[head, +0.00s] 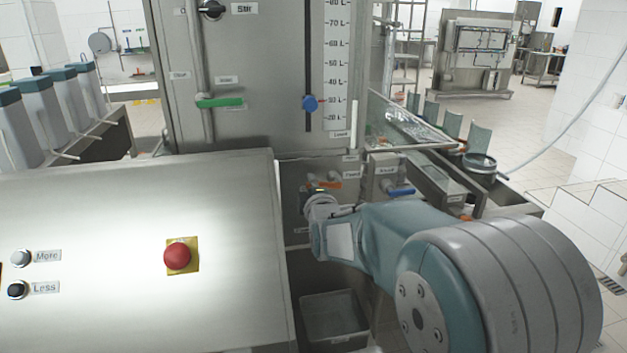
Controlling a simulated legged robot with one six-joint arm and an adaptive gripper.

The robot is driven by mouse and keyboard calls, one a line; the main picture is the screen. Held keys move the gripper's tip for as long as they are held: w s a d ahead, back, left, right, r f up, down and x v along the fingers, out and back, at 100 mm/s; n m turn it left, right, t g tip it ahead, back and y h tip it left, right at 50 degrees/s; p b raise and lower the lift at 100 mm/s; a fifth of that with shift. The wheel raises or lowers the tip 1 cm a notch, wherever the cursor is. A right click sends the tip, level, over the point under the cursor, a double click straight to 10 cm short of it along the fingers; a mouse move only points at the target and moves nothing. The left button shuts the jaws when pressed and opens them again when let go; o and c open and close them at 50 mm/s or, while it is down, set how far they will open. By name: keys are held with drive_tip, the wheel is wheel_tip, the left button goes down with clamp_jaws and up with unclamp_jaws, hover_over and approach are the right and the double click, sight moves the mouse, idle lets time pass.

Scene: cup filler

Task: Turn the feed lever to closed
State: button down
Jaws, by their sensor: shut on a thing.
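An orange lever (327,185) sits on the recessed grey panel at the centre, pointing sideways to the right; the small label beside it is too blurred to read, so I cannot confirm that it is the feed lever. My gripper (316,191) is at this lever, shut on it; my wrist hides most of the jaws and the lower side of the grip. A blue lever (400,191) lies sideways to the right of it. A green lever (220,102) lies sideways on a vertical pipe at the upper left.
A sloping metal console (110,230) with a red button (177,256) fills the left. A grey bin (337,317) stands below the panel. A conveyor with a round metal pot (480,166) runs at the right. A level scale (336,70) rises behind.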

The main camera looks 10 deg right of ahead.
drive_tip(key=shift+a+f+n, duration=0.15)
drive_tip(key=shift+f+n, duration=0.45)
drive_tip(key=shift+n, duration=0.2)
drive_tip(key=shift+f, duration=0.1)
drive_tip(key=c, duration=0.6)
unclamp_jaws()
drive_tip(key=shift+a, duration=0.1)
drive_tip(key=s, duration=1.2)
